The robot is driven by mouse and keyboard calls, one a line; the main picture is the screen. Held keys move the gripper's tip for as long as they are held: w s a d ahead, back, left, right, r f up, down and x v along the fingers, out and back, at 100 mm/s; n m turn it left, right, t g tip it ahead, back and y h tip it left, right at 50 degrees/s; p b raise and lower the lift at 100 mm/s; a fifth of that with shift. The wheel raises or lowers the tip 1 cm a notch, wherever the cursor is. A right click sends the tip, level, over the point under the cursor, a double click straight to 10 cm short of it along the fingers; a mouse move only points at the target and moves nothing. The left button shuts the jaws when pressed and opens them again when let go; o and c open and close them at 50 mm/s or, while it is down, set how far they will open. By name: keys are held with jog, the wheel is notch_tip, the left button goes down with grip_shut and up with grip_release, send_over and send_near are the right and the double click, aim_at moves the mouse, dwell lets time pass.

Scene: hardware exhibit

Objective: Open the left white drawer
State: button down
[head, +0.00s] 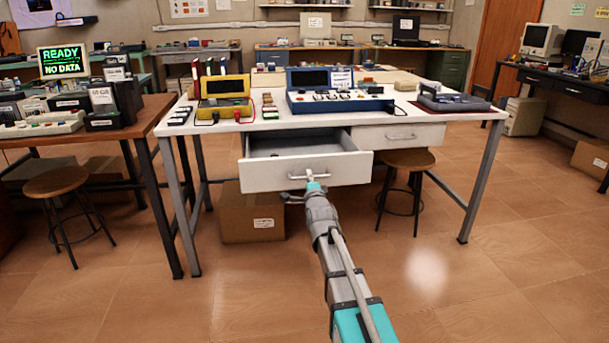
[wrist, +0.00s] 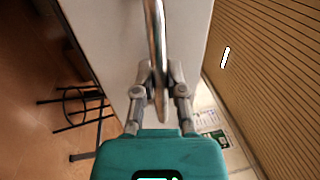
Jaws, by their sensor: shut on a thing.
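The left white drawer (head: 300,170) under the white table (head: 270,122) is pulled well out, and its dark inside shows from above. My gripper (head: 312,181) is at the front of this drawer, at its metal bar handle (head: 322,175). In the wrist view my gripper (wrist: 160,88) is shut on the handle (wrist: 155,35), with one finger on each side of the bar. The drawer's white front (wrist: 110,45) fills the middle of that view. The right white drawer (head: 398,135) is closed. The contact at the fingertips is small in the head view.
A round stool (head: 405,160) stands under the table, right of the open drawer. A cardboard box (head: 250,215) sits on the floor below the drawer. Instruments, including a blue console (head: 335,90), stand on the tabletop. The floor in front is clear on both sides of my arm.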

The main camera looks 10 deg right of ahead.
jog(key=s, duration=0.6)
jog(key=shift+w, duration=0.1)
jog(key=c, duration=0.7)
grip_release()
